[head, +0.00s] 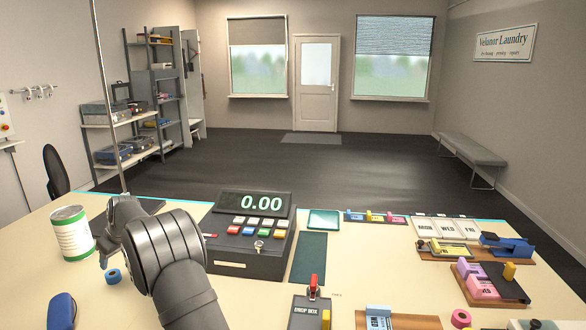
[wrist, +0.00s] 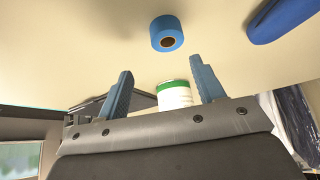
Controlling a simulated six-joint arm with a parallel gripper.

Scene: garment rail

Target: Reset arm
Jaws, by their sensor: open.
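My arm (head: 165,255) reaches up from the bottom of the head view over the left part of the counter and hides part of it. In the wrist view my gripper (wrist: 162,86) is open, its two blue fingers wide apart with nothing between them. In the head view the fingers are mostly hidden behind the arm. A blue tape roll (head: 113,276) lies near the gripper on the counter; it also shows in the wrist view (wrist: 167,34), beyond the fingertips and apart from them.
A white and green can (head: 72,234) stands left of my arm, and a blue case (head: 62,310) lies in front of it. A cash register (head: 240,265) stands close right of the arm. Trays with coloured tags (head: 490,285) fill the counter's right side. A thin pole rises behind the arm.

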